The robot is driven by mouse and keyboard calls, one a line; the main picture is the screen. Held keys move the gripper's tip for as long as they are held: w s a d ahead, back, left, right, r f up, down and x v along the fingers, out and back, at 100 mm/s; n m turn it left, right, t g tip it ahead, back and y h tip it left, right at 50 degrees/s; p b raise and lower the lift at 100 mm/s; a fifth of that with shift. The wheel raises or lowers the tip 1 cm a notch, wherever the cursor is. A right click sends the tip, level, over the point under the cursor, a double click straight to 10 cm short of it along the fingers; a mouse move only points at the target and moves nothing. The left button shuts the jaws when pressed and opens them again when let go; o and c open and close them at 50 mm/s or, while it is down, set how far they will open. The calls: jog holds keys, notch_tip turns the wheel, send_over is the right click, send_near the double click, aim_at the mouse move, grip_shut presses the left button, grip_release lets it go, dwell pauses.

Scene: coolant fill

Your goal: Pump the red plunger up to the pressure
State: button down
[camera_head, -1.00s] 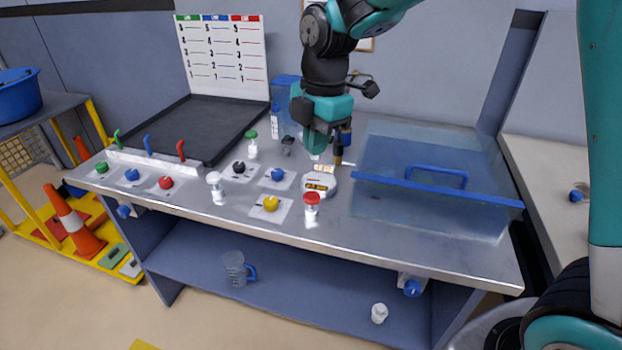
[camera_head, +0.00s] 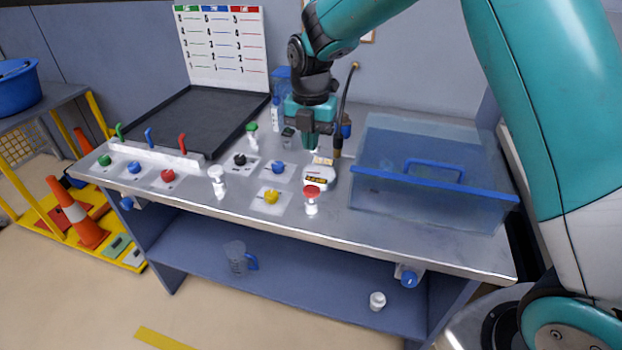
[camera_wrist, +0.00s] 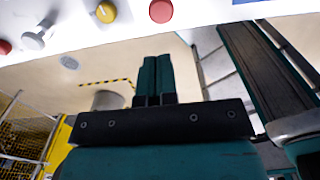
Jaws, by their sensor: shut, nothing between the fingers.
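The red plunger (camera_head: 312,191) is a round red cap on a short white body, standing upright near the front edge of the bench, right of the yellow knob. Its red top also shows in the wrist view (camera_wrist: 161,11), at the upper edge, beyond my fingertips. A white gauge with a small yellow-lit display (camera_head: 318,177) sits just behind it; the reading is too small to tell. My gripper (camera_head: 310,146) points down over the bench, behind the gauge and plunger and apart from the plunger. In the wrist view its teal fingers (camera_wrist: 154,62) are together and empty.
A yellow knob (camera_head: 271,196) and a white-topped post (camera_head: 217,181) stand left of the plunger. A dark hose (camera_head: 341,115) rises behind my gripper. A black tray (camera_head: 200,122) lies at the back left.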

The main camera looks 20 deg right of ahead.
aim_at(311, 189)
notch_tip(311, 189, down, 11)
jog(key=p, duration=0.3)
jog(key=shift+f, duration=0.2)
jog(key=shift+f, duration=0.1)
notch_tip(311, 189, down, 3)
jog(key=shift+r+b, duration=0.1)
jog(key=shift+b, duration=0.95)
jog(key=shift+s, duration=0.1)
jog(key=shift+r, duration=0.2)
notch_tip(311, 189, up, 5)
jog(key=p, duration=0.4)
jog(key=shift+f, duration=0.1)
notch_tip(311, 189, up, 9)
jog(key=b, duration=0.4)
